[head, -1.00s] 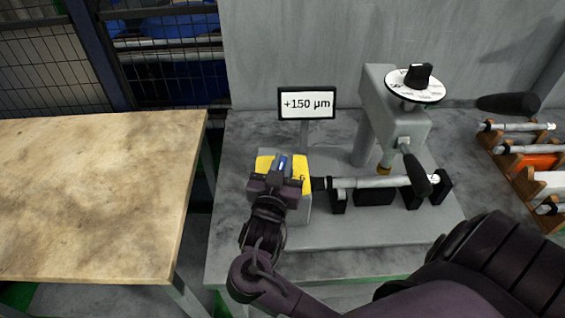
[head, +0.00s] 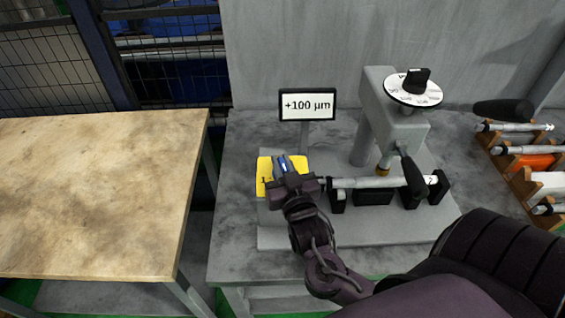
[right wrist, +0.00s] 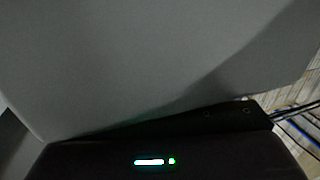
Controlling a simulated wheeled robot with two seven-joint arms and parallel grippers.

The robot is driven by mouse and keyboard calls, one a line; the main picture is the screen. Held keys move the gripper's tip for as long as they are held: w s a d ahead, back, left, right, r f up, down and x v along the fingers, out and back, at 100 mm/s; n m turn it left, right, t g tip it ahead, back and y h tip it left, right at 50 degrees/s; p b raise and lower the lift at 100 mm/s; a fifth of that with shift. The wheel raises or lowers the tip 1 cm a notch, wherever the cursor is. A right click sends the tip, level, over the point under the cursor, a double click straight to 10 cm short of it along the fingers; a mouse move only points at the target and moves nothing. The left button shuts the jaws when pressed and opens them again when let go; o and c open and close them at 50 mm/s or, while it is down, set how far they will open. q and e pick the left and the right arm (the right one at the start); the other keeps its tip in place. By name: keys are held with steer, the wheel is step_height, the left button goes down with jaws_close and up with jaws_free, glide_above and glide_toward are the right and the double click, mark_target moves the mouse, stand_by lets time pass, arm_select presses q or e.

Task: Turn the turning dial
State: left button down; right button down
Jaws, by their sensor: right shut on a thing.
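The turning dial sits on a yellow-faced block (head: 264,164) at the left end of the grey machine. Its knob shows only as a small bluish piece between my fingers. My right gripper (head: 284,166) is shut on it from the near side, and gripper and forearm hide the rest of it. A mark like a "1" shows on the yellow face, left of the gripper. A display (head: 307,104) behind reads "+100 µm". In the right wrist view a plain grey surface fills most of the picture. My left gripper is not in view.
A white scale disc (head: 398,92) with a black knob (head: 416,80) tops the machine. A shaft (head: 370,183) lies on black supports right of my gripper. A rack (head: 535,187) with shafts stands far right. The wooden table (head: 95,190) at left is bare.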

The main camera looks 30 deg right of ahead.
steer(key=shift+y, duration=0.3)
steer(key=c, duration=1.4)
jaws_free()
steer(key=b+v, duration=0.1)
steer(key=v, duration=0.5)
steer(key=shift+s+a+f, duration=0.1)
steer(key=shift+s, duration=0.2)
steer(key=shift+s+a+b, duration=0.15)
steer(key=shift+s+b, duration=0.15)
steer(key=shift+s, duration=0.3)
